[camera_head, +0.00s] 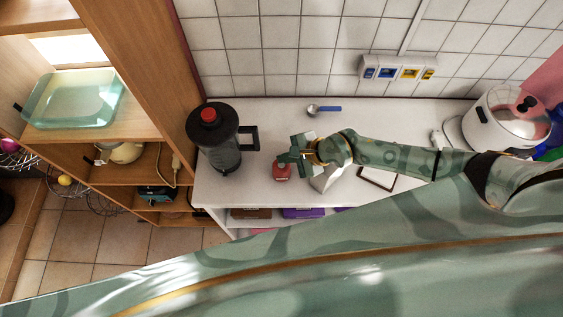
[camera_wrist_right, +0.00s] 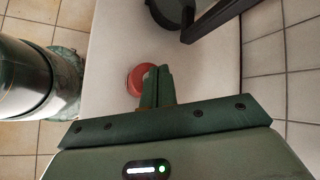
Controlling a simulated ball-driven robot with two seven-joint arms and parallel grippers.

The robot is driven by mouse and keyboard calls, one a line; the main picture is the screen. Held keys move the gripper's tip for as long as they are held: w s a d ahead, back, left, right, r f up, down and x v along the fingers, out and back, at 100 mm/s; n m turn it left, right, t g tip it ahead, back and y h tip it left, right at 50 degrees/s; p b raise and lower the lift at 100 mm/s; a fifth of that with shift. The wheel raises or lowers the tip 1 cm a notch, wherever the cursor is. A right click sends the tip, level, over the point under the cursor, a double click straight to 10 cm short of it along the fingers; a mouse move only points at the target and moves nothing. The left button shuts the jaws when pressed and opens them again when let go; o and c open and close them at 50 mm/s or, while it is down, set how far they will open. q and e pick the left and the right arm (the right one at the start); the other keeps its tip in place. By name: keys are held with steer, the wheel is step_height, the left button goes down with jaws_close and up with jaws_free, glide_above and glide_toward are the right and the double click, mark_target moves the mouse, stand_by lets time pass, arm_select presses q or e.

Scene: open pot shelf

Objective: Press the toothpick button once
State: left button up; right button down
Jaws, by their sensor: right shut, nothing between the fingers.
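A small red round item (camera_head: 281,172), which looks like the toothpick dispenser with its button, stands on the white counter near its front edge. In the right wrist view its red top (camera_wrist_right: 138,79) shows just left of my fingertips, partly hidden by them. My right gripper (camera_head: 285,157) is shut and empty, at or just above the red item. Its closed fingers (camera_wrist_right: 157,76) overlap the item's right side in the wrist view. I cannot tell whether they touch it. My left gripper is not in view.
A dark blender-like jug (camera_head: 222,150) with a red knob and side handle stands close left of the gripper. A metal scoop with a blue handle (camera_head: 328,109) lies behind. A white cooker (camera_head: 505,122) stands far right. Wooden shelves (camera_head: 125,172) rise at left. The back counter is mostly clear.

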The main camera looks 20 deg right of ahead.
stand_by(0.6)
steer(key=shift+f+b, duration=0.35)
steer(key=shift+f, duration=0.05)
steer(key=shift+f, duration=0.3)
stand_by(0.4)
steer(key=shift+s+f+b, duration=0.3)
steer(key=shift+f+b, duration=0.2)
steer(key=shift+f, duration=0.05)
stand_by(0.3)
steer(key=shift+d+r+p, duration=0.3)
steer(key=shift+r+p, duration=0.55)
steer(key=shift+r, duration=0.1)
steer(key=shift+w, duration=0.1)
steer(key=shift+w+a+r, duration=0.1)
